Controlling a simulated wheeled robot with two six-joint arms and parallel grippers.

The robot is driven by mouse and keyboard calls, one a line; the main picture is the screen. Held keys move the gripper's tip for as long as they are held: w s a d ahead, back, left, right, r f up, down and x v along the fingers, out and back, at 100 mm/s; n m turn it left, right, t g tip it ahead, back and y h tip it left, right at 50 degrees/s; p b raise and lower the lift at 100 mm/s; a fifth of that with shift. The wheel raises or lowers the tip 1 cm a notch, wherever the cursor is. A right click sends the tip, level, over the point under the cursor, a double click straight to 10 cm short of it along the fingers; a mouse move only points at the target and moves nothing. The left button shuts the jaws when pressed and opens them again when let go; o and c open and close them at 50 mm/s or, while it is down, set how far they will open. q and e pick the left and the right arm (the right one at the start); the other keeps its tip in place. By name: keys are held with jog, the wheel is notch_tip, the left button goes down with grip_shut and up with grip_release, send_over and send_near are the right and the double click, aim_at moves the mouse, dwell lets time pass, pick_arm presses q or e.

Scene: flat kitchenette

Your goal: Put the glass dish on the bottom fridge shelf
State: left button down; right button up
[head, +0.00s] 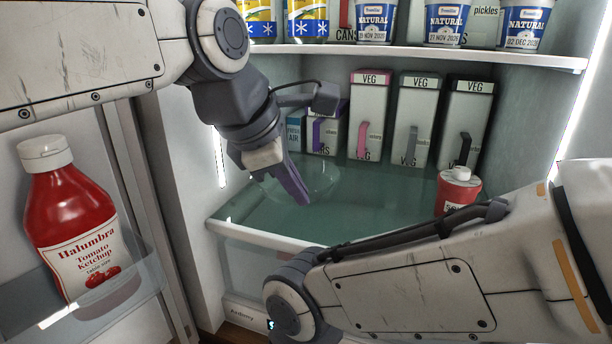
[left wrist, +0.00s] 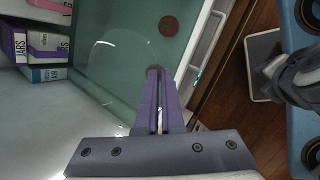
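The glass dish (head: 322,178) is clear and hard to make out. It is at the front left of the green glass bottom shelf (head: 365,205) in the fridge; whether it touches the shelf is hard to tell. My left gripper (head: 298,196) points down at the dish's near side. Its purple fingers are nearly together, with a thin gap, and appear closed on the dish's rim. In the left wrist view the fingers (left wrist: 156,78) reach over the shelf near its front edge, and only faint glints of the dish show. My right arm crosses the lower right; its gripper is out of view.
Several VEG cartons (head: 413,118) stand along the back of the shelf. A red bottle (head: 457,190) stands at its right. An upper shelf (head: 430,53) holds tubs and cans. A ketchup bottle (head: 72,225) sits in the door rack at left. The shelf's middle is clear.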

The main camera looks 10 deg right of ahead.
aim_at(323, 166)
pick_arm(q)
jog(key=w+d+p, duration=0.1)
jog(key=w+d, duration=0.1)
jog(key=w, duration=0.1)
jog(key=w+d+p, duration=0.2)
jog(key=w, duration=0.1)
jog(key=w+d+p, duration=0.1)
jog(key=w+d, duration=0.1)
jog(key=w, duration=0.2)
jog(key=shift+d+r+p, duration=0.2)
jog(key=shift+d+p, duration=0.1)
jog(key=shift+d, duration=0.1)
notch_tip(323, 166, down, 2)
jog(key=shift+w+f, duration=0.1)
jog(key=shift+w, duration=0.05)
notch_tip(323, 166, down, 4)
jog(key=shift+f+p, duration=0.25)
jog(key=shift+p, duration=0.2)
jog(key=shift+w+d+f, duration=0.15)
jog(key=shift+f, duration=0.15)
jog(key=c, duration=1.3)
grip_release()
